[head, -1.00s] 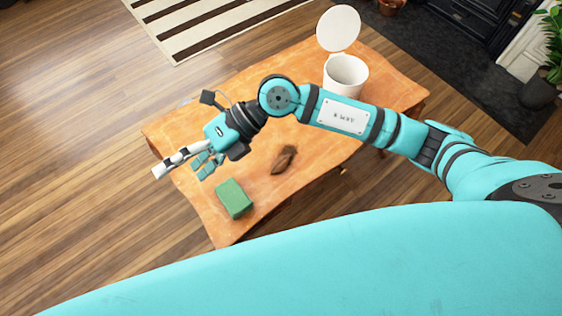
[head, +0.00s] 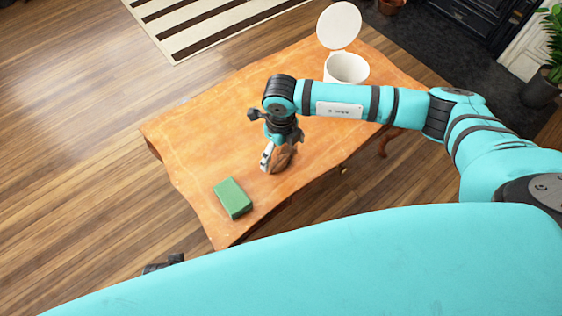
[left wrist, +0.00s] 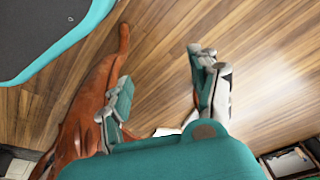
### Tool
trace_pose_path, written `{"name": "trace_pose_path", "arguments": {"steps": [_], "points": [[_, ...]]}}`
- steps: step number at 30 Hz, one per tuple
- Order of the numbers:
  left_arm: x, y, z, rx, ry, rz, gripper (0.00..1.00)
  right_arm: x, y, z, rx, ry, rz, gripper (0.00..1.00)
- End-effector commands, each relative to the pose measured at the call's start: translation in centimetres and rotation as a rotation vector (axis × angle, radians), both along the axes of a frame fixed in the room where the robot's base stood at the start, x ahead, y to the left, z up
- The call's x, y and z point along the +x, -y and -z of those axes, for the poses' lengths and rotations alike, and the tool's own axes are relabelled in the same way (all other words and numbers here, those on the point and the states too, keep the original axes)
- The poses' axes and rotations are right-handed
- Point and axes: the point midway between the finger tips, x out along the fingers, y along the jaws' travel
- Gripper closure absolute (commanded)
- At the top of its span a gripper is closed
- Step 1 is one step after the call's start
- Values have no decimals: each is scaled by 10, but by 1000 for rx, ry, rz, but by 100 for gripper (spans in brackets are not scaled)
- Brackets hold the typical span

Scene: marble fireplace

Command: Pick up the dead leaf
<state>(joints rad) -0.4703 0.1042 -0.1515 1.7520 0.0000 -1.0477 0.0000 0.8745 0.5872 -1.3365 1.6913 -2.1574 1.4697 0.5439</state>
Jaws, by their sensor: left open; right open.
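The dead leaf (head: 284,159), brown and curled, lies on the wooden table (head: 190,150) in the head view. My right gripper (head: 277,152) points down right at the leaf, its open fingers beside and partly over it. The fingers hide some of the leaf, and I cannot tell whether they touch it. My left gripper (left wrist: 162,72) is open and empty in the left wrist view, with the wooden floor behind its fingers.
A green block (head: 233,198) lies near the table's front corner. A white bin (head: 346,70) with its lid raised stands at the table's back right. A striped rug (head: 205,22) lies beyond. The table's left part is clear.

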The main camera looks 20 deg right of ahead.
Motion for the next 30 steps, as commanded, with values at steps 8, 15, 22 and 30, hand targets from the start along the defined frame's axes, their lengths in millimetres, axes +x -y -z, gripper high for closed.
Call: {"name": "trace_pose_path", "arguments": {"steps": [8,15,22,30], "points": [[3,0,-10,-1,7,-1,38,2,0,23,1,0,-1,0],[9,1,-34,-2,21,-3,38,6,2,58,1,-3,-2,0],[10,1,-41,-1,22,-4,38,7,2,65,1,0,-1,0],[10,1,-41,-1,23,-4,38,7,2,65,1,0,-1,21]]}}
